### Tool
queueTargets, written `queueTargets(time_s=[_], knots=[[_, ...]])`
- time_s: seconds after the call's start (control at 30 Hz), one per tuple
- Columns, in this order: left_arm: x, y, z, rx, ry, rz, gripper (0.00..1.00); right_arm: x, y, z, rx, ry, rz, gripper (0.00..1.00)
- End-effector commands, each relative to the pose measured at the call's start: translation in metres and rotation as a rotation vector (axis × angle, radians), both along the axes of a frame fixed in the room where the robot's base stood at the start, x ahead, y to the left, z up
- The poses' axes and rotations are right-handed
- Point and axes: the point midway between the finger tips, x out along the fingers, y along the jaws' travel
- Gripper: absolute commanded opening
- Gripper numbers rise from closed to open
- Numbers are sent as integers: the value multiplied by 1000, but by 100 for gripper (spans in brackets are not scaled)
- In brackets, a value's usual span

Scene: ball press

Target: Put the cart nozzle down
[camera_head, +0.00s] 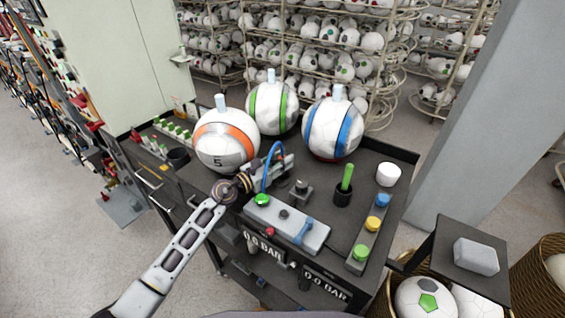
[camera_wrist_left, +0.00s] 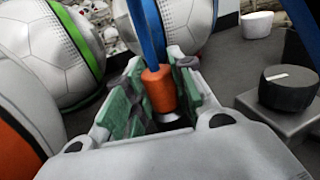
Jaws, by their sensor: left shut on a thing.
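My left gripper (camera_head: 280,161) is above the cart top (camera_head: 322,187), beside the ball with the orange band (camera_head: 228,140). My right gripper is out of view.
A green-banded ball (camera_head: 272,107) and a blue-banded ball (camera_head: 332,128) stand at the back of the cart. A black knob (camera_head: 300,188), a cup with a green stick (camera_head: 343,193), a white cup (camera_head: 388,174) and a row of coloured buttons (camera_head: 370,226) occupy the right side.

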Motion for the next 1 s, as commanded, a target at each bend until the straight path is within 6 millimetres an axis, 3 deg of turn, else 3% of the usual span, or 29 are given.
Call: queueTargets(time_s=[0.5, 0.53, 0.67, 1.0], knots=[[0, 0, -4, -1, -2, 0, 0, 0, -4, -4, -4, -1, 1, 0], [0, 0, -4, -1, -1, 0, 28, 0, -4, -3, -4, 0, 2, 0], [0, 0, -3, -1, -1, 0, 45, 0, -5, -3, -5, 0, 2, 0], [0, 0, -3, -1, -1, 0, 46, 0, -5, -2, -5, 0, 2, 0]])
